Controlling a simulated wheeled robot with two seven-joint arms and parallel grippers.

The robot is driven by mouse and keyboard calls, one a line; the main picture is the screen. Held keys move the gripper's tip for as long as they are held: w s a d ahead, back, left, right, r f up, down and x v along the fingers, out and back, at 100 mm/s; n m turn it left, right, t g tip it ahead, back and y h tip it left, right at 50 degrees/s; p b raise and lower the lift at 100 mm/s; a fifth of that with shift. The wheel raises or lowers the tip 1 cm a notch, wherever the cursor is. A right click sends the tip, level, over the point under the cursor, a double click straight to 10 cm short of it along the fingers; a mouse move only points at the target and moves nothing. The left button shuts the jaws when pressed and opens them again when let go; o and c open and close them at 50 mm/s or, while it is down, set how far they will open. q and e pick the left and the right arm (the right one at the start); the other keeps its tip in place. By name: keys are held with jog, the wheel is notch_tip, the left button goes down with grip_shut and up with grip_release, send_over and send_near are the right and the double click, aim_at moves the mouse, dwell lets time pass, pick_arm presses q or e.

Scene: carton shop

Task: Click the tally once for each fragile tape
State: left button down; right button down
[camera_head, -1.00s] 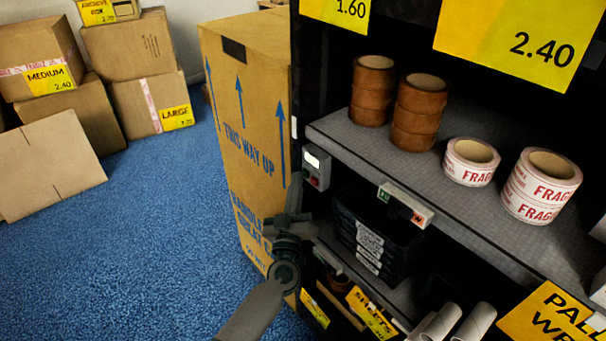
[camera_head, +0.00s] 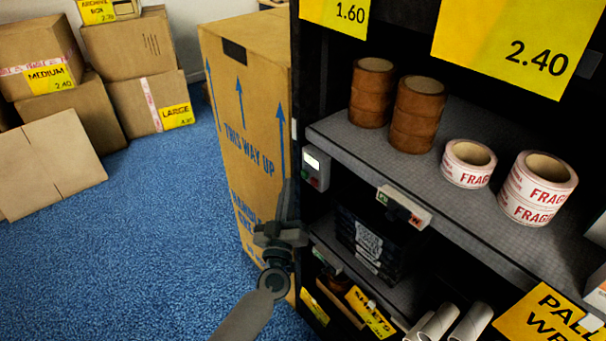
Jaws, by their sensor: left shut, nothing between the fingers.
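The tally (camera_head: 315,168) is a small grey box with a white display and a green and a red button, fixed to the shelf's left upright. A single white fragile tape roll (camera_head: 468,168) with red print stands on the upper shelf. Right of it is a stack of fragile tape (camera_head: 537,190) that looks two rolls high. My left gripper (camera_head: 287,192) is shut and empty, pointing up, just left of and below the tally in the picture. It appears apart from the buttons, though the depth gap is hard to judge. My right gripper is out of view.
Brown tape stacks (camera_head: 417,115) stand left of the fragile rolls on the grey shelf (camera_head: 350,138). A tall "THIS WAY UP" carton (camera_head: 240,130) stands behind my left gripper. Blue carpet (camera_head: 140,240) is clear at left.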

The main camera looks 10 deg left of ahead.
pick_arm(q)
jog(key=s+a+p, duration=0.1)
jog(key=s+a, duration=0.1)
jog(key=s, duration=0.1)
jog(key=shift+a, duration=0.15)
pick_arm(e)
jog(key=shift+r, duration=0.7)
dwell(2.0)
